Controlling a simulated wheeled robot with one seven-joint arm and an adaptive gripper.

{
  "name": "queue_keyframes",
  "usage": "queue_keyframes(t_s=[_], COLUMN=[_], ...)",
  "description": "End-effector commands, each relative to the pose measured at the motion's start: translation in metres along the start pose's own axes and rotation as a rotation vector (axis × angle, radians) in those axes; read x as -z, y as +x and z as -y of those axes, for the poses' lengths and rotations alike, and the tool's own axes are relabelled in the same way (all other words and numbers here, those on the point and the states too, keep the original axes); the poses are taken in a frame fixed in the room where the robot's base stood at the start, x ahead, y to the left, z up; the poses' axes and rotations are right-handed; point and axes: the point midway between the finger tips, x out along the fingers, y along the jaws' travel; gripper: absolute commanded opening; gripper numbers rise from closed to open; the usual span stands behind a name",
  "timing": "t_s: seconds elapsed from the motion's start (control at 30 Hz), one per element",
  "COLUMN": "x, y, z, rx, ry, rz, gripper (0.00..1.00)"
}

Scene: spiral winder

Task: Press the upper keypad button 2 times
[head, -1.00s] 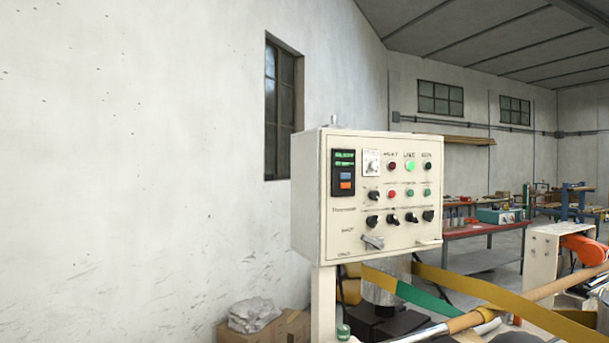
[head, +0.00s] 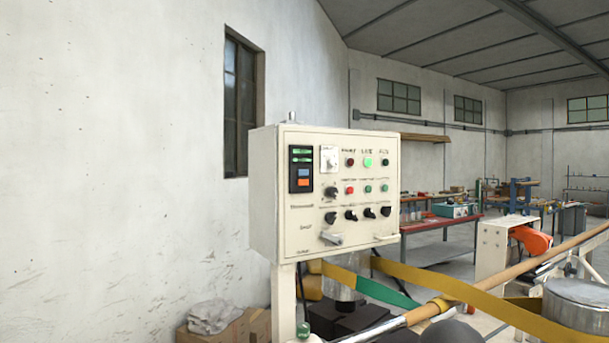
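The cream control box (head: 265,205) stands on a post left of the picture's middle, its front panel turned a little to the right. At the panel's upper left is a black keypad unit (head: 293,187) with a lit green display (head: 301,154). Below the display are two small buttons, a blue upper one (head: 303,173) and an orange lower one (head: 303,182). Nothing covers them. Whether either is pushed in is too small to tell. My gripper is not in view.
Several knobs, a lit green lamp (head: 369,162) and a lever (head: 331,238) share the panel. Yellow and green belts (head: 460,292) and a long tan rod (head: 430,309) lie below and right. A dark rounded shape (head: 452,332) shows at the bottom edge. The wall is left.

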Motion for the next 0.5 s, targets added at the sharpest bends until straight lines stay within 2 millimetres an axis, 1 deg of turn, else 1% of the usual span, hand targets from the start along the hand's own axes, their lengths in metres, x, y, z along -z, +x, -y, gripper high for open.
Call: queue_keyframes(t_s=[0.03,0.13,0.5], x=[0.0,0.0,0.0], y=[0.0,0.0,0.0], z=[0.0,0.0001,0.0], rx=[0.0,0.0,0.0], ry=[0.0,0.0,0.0], rz=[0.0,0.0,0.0], gripper=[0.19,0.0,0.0])
